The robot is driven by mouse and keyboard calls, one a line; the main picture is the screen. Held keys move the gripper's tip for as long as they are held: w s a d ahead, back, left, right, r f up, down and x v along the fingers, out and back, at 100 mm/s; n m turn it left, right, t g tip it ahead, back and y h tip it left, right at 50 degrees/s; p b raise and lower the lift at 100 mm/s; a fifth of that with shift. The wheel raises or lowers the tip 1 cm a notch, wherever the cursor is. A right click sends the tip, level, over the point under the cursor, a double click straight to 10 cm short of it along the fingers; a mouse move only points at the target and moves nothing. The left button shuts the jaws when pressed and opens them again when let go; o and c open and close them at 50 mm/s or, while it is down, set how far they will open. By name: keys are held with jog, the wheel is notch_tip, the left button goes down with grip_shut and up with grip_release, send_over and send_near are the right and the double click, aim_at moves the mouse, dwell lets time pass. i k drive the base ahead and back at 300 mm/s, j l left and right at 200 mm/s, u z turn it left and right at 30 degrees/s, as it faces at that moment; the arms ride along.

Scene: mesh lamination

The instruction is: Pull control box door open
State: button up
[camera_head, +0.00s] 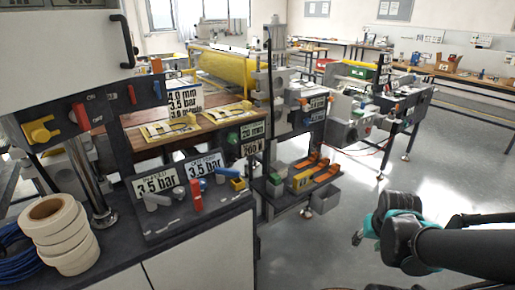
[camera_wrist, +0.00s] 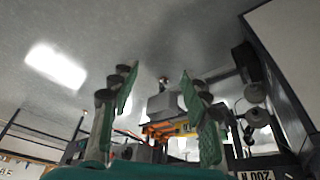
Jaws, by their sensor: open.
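A white box front with a black bar handle (camera_head: 128,41) fills the upper left of the head view. It looks like the control box door (camera_head: 60,45), and it appears shut; its other edges run out of view. My gripper (camera_head: 360,235) is at the lower right of the head view, far from the handle and over open floor. In the wrist view, the two green fingers of my gripper (camera_wrist: 158,82) stand wide apart with nothing held between them. I cannot make out the handle in the wrist view.
A dark bench holds a stack of tape rolls (camera_head: 60,235) and a valve panel with 3.5 bar labels (camera_head: 155,181). Floor (camera_head: 325,225) between bench and arm is clear.

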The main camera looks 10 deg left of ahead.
aim_at(47, 56)
jog(key=u, duration=2.05)
